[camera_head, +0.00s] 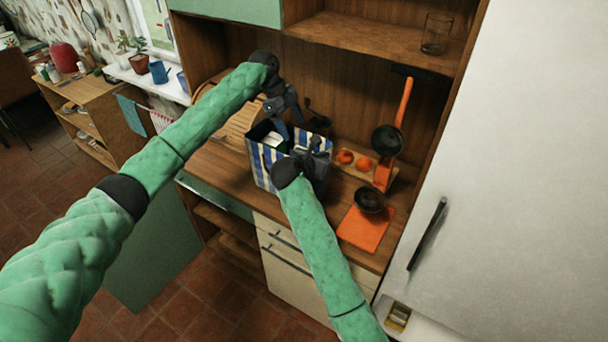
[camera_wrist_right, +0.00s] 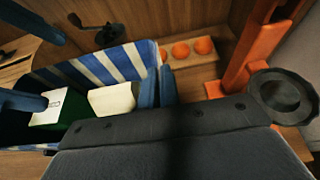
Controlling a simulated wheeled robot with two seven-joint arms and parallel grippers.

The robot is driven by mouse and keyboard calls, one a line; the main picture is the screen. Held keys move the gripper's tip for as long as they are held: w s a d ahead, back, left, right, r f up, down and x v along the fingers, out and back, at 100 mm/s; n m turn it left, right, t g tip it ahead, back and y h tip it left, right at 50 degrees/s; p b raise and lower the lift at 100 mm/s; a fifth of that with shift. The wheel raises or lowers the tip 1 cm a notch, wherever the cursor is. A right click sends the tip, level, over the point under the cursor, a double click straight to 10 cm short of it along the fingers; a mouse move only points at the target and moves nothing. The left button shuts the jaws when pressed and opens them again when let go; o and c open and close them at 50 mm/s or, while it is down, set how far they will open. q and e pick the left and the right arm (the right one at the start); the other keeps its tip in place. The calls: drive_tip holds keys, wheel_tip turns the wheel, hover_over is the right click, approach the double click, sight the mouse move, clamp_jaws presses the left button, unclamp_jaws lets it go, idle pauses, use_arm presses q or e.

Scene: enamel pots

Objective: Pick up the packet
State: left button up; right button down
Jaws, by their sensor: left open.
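A blue-and-white striped bag (camera_head: 258,168) stands open on the wooden counter; its striped wall also shows in the right wrist view (camera_wrist_right: 110,66). Inside lies a green packet with a white label (camera_wrist_right: 48,110), beside a cream block (camera_wrist_right: 112,99). My left gripper (camera_head: 281,127) is open over the bag; in the right wrist view its two fingers (camera_wrist_right: 42,62) are spread, one close over the packet's label. Contact cannot be told. My right gripper (camera_head: 308,157) is at the bag's right rim; its fingers (camera_wrist_right: 158,88) are close together with the bag's wall between them.
Several orange round things (camera_head: 354,159) sit in a wooden holder right of the bag. A shelf (camera_head: 370,40) hangs above; a tall white cabinet (camera_head: 510,170) bounds the right.

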use_arm(q)
drive_tip(key=shift+m+g+y, duration=0.3)
drive_tip(key=shift+m+y, duration=0.1)
drive_tip(key=x, duration=0.3)
drive_tip(key=s+x, duration=0.1)
drive_tip(key=x, duration=0.3)
drive_tip(key=shift+s+f, duration=0.1)
drive_tip(key=shift+s, duration=0.2)
drive_tip(key=shift+d+x, duration=0.2)
drive_tip(key=shift+x, duration=2.45)
drive_tip(key=shift+s, duration=0.1)
clamp_jaws()
